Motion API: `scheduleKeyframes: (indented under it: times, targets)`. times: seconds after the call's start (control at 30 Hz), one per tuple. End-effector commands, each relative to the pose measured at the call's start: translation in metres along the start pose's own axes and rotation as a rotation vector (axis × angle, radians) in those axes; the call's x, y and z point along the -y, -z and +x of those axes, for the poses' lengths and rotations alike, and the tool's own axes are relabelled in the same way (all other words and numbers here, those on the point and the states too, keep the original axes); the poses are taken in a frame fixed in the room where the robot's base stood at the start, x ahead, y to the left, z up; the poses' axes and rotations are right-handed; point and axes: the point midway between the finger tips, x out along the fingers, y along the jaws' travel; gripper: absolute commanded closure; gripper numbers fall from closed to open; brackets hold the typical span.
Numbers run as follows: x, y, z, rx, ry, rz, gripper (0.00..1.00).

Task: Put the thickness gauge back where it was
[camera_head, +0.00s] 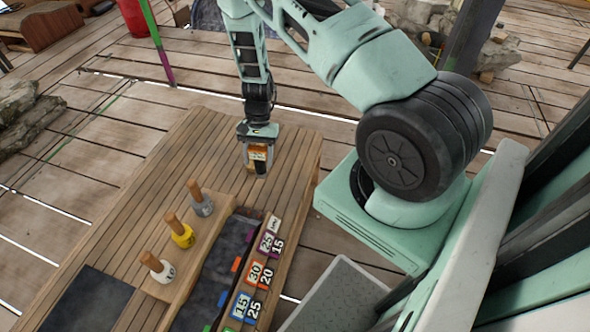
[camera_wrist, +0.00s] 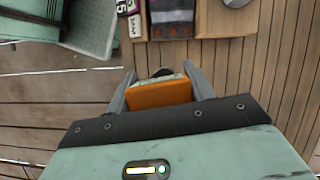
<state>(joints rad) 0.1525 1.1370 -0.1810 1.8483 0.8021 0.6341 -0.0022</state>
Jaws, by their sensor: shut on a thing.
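My gripper (camera_head: 257,163) is shut on an orange thing (camera_wrist: 158,95), which I take to be the thickness gauge. In the wrist view the orange face lies between the two fingers, with a pale patterned edge and a dark round part beyond it. In the head view the thing shows as a small orange and dark body (camera_head: 257,152) with a pale label, under my wrist. It hangs over the far end of the slatted wooden table (camera_head: 165,165); I cannot tell its height above the table. Its place of origin cannot be told from these frames.
Three wooden-handled pieces, grey (camera_head: 201,207), yellow (camera_head: 182,236) and white (camera_head: 160,270), stand on a wooden block. Beside it is a dark trough (camera_head: 215,280) with coloured tabs, then numbered cards (camera_head: 260,274). A dark mat (camera_head: 85,302) lies nearer. The table's far part is clear.

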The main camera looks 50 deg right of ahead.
Motion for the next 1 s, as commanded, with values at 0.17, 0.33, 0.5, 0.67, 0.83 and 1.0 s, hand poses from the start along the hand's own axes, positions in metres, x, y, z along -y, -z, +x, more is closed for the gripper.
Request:
scheduleKeyframes:
  times: [0.17,0.33,0.5,0.67,0.83,1.0]
  targets:
    - [-0.019,0.07,-0.005,0.005,0.267,0.602,0.79]
    - [-0.049,0.12,-0.025,0.01,0.49,1.109,0.79]
    - [-0.077,0.15,-0.041,0.011,0.636,1.442,0.79]
    - [-0.089,0.162,-0.045,0.012,0.692,1.575,0.79]
    - [-0.091,0.175,-0.018,0.013,0.696,1.594,0.79]
    - [-0.091,0.184,0.003,0.011,0.697,1.59,0.79]
